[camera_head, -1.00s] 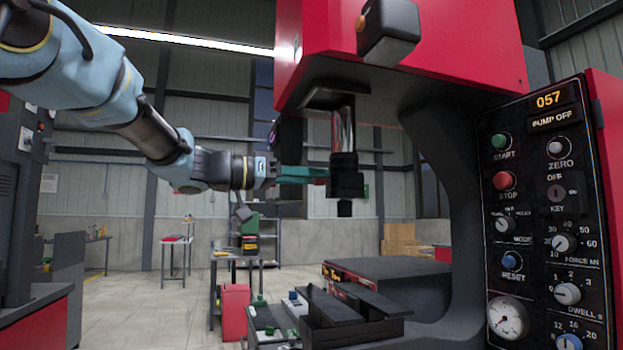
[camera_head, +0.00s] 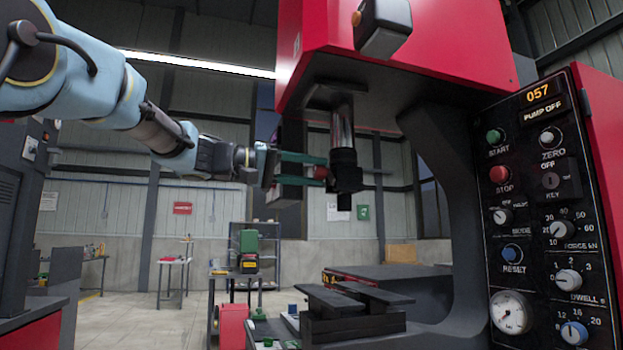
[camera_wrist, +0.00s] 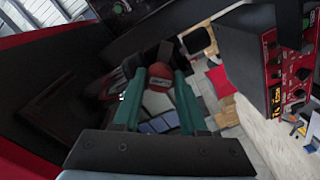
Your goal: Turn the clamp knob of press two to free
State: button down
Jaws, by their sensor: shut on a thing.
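The press is red and dark grey. Its metal ram (camera_head: 343,125) hangs from the head and ends in a black tool holder (camera_head: 345,172). The red clamp knob (camera_head: 322,173) is on the left side of this holder. My gripper (camera_head: 320,171) reaches in from the left with its green fingers above and below the knob, shut on it. In the wrist view the round red knob (camera_wrist: 160,75) lies between the two green fingertips (camera_wrist: 160,80). The knob's pointer or marking cannot be made out.
The control panel (camera_head: 540,215) at right reads 057 and PUMP OFF. Below the holder are the dark press bed (camera_head: 400,272) and two black blocks (camera_head: 355,305). A black box (camera_head: 383,28) hangs on the red head.

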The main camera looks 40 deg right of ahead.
jog(key=n, duration=0.4)
jog(key=shift+w+n+p, duration=0.1)
jog(key=shift+n+p, duration=0.25)
jog(key=shift+n, duration=1.85)
jog(key=shift+c, duration=2.2)
grip_release()
jog(key=shift+a, duration=0.1)
jog(key=b+v, duration=0.2)
jog(key=v, duration=0.8)
jog(key=shift+w+a, duration=0.25)
